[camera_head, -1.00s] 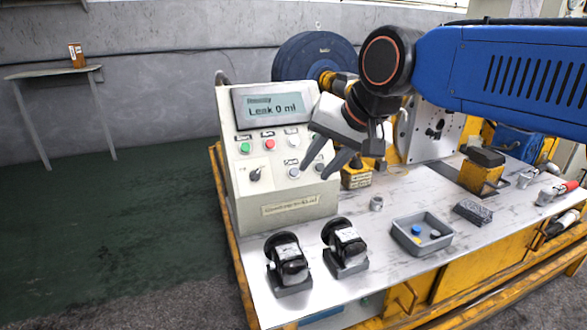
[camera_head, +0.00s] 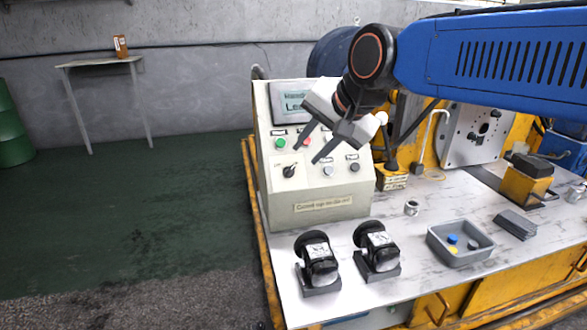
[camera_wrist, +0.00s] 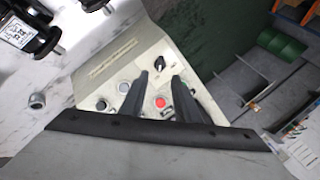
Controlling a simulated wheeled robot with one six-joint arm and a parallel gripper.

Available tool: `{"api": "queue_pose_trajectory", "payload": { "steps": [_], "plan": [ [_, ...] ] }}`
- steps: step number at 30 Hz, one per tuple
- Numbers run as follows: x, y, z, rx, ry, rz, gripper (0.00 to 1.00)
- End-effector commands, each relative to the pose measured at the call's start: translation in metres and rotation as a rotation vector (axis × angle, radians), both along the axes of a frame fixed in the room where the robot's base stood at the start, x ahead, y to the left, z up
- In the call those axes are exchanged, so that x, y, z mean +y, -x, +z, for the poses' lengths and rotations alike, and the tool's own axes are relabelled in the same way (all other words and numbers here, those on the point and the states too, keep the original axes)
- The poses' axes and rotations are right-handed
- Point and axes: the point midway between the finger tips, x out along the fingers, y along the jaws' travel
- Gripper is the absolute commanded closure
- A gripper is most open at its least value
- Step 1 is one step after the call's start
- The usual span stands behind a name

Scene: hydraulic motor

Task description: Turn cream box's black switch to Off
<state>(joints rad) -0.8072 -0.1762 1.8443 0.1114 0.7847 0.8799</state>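The cream box (camera_head: 310,208) stands at the left end of the bench, its sloped panel facing me. Its black switch (camera_head: 289,170) is at the panel's lower left, with its knob tilted toward the upper right; the marks beside it are too small to read. My gripper (camera_head: 307,155) is open and empty in front of the panel, its fingertips a little above and right of the switch. In the wrist view the switch (camera_wrist: 159,62) lies just beyond the gap between the fingertips (camera_wrist: 161,75). I cannot tell whether they touch the panel.
A green button (camera_head: 280,143) and a red button (camera_wrist: 160,102) sit above the switch row; white buttons (camera_head: 328,171) are to the right. My arm partly covers the display (camera_head: 291,101). Two black motors (camera_head: 317,262) and a grey tray (camera_head: 461,250) stand on the bench before the box.

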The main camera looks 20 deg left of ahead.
Motion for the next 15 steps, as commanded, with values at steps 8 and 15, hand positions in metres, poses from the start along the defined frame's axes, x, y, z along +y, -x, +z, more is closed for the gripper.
{"api": "queue_pose_trajectory", "payload": {
  "steps": [8, 15],
  "plan": [
    [0.026, -0.019, -0.040, 0.002, 0.002, 0.001, 0.71],
    [0.044, -0.033, -0.067, 0.001, 0.001, 0.001, 0.71]
  ]
}}
